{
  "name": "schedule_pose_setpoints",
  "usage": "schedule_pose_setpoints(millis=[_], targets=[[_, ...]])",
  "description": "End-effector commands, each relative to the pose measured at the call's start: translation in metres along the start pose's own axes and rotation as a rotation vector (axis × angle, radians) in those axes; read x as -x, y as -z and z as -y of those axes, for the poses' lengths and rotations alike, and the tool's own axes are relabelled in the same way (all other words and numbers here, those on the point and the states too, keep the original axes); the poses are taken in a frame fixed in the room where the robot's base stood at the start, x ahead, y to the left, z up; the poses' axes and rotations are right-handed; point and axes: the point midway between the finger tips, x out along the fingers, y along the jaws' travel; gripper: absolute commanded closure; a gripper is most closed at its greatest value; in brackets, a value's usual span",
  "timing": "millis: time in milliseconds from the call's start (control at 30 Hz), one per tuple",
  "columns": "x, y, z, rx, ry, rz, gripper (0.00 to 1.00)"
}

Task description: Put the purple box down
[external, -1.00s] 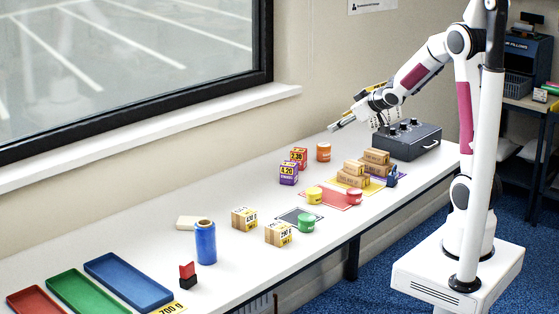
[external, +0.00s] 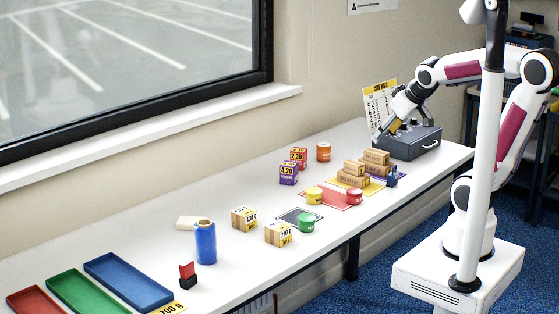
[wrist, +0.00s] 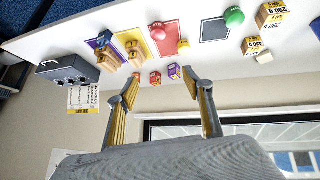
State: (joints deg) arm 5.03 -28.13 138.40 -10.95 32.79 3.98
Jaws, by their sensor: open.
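The purple box (external: 288,174), with a yellow price label, stands upright on the white table in front of a red box (external: 299,155). It also shows small and far off in the wrist view (wrist: 174,71). My gripper (external: 380,134) is at the far right of the table, tilted down beside the grey control box, well away from the purple box. In the wrist view my two fingers (wrist: 160,84) are spread apart with nothing between them.
The grey control box (external: 408,143) and an upright printed sheet (external: 378,104) are close to my gripper. An orange jar (external: 323,152) stands right of the boxes. Brown cartons (external: 354,174) sit on a yellow mat.

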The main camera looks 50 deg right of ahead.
Motion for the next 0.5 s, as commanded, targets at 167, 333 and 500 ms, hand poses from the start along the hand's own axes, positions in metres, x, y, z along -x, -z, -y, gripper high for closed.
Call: schedule_pose_setpoints(millis=[167,333,500], targets=[[0.027,-0.038,0.020,-0.010,0.056,0.055,0.49],[0.047,-0.072,0.037,-0.012,0.112,0.108,0.49],[0.059,-0.093,0.048,-0.011,0.148,0.141,0.49]])
